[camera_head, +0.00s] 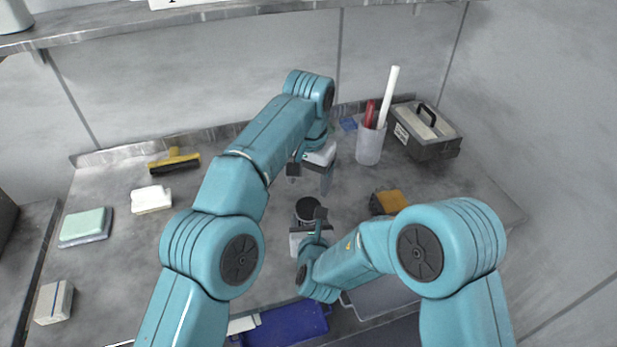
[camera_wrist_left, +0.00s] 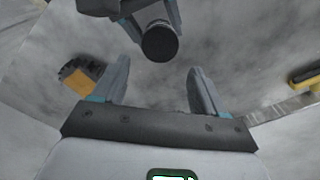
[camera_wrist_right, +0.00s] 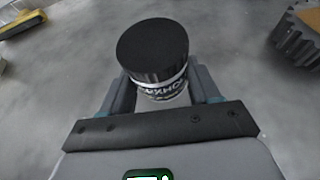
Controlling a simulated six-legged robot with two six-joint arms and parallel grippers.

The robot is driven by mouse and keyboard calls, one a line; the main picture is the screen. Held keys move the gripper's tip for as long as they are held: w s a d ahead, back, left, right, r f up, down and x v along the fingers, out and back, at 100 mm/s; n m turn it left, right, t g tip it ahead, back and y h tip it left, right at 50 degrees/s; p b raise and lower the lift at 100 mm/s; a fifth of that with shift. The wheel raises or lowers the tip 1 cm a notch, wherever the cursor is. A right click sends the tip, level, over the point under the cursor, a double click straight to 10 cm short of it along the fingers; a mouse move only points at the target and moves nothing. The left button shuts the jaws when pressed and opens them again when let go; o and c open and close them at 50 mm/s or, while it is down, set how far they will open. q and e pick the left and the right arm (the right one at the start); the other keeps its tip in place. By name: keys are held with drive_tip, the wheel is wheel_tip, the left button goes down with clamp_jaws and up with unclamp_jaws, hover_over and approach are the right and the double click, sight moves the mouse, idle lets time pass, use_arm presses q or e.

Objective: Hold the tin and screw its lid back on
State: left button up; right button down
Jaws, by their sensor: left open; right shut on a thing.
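The tin (camera_wrist_right: 163,95) is a small pale cylinder with dark lettering. Its black, ribbed lid (camera_wrist_right: 153,48) sits on top and looks level; how tightly it is screwed on cannot be told. My right gripper (camera_wrist_right: 160,100) is shut on the tin's body below the lid, one finger on each side. In the head view the dark lid (camera_head: 308,207) shows above the right gripper (camera_head: 307,232). My left gripper (camera_head: 311,174) is open and empty, behind and above the tin. In the left wrist view the lid (camera_wrist_left: 159,43) lies beyond the open left fingers (camera_wrist_left: 160,88).
A cup (camera_head: 370,147) with red and white sticks and a dark toolbox (camera_head: 432,145) stand at the back right. A squeegee (camera_head: 174,161) lies back left. A blue tray (camera_head: 285,325) is in front.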

sight(308, 207)
use_arm(q)
drive_tip(key=shift+w+f, duration=0.2)
drive_tip(key=shift+f, duration=3.8)
drive_tip(key=c, duration=0.9)
drive_tip(key=o, duration=1.3)
drive_tip(key=shift+c, duration=0.2)
drive_tip(key=r, duration=0.7)
drive_tip(key=shift+s+r, duration=0.2)
drive_tip(key=shift+r, duration=0.1)
